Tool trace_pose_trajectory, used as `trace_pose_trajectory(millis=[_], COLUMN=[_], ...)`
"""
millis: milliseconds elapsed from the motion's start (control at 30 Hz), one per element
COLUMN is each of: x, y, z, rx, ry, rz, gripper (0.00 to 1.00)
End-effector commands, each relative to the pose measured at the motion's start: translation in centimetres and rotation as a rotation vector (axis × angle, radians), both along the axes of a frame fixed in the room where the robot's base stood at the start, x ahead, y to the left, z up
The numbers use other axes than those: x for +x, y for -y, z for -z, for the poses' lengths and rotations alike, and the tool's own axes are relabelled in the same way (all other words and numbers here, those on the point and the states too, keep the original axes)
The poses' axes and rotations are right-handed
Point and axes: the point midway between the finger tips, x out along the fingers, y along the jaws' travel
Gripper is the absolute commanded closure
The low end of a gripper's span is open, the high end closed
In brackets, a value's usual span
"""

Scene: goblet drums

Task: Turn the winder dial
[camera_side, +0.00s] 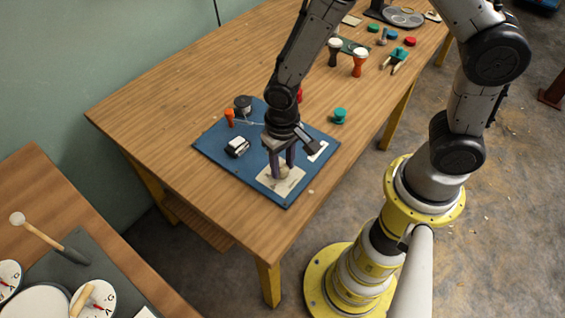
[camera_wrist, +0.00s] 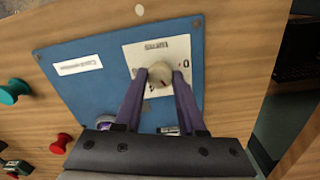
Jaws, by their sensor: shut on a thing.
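The winder dial (camera_wrist: 159,73) is a round cream knob on a pale labelled plate (camera_wrist: 135,52). The plate also shows in the side view (camera_side: 292,184), at the front corner of a blue board (camera_side: 225,163). My gripper (camera_wrist: 160,76) points down at the dial, its two purple fingers shut on the knob from both sides. In the side view my gripper (camera_side: 282,172) hides most of the dial. The dial's pointer or marks are too small to read.
The blue board also carries a dark spool (camera_side: 242,104), an orange piece (camera_side: 229,116) and a black-and-white block (camera_side: 237,147). A teal knob (camera_side: 339,116) stands on the table to the right. Small goblet drums (camera_side: 360,62) stand further back.

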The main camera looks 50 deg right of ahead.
Motion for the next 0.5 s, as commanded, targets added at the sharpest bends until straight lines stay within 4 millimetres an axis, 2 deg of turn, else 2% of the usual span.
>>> trace_pose_trajectory(millis=[100,133,267,300,500], x=[0.07,0.07,0.05,0.04,0.02], y=[-0.01,-0.01,-0.01,-0.01,0.00], z=[-0.11,-0.10,-0.08,-0.07,-0.03], rx=[0.000,0.000,0.001,0.001,0.001], ry=[0.002,0.002,0.001,0.001,0.001], rz=[-0.001,-0.001,-0.001,-0.001,-0.001], gripper=[1.00,0.57,0.34,0.31,0.31])
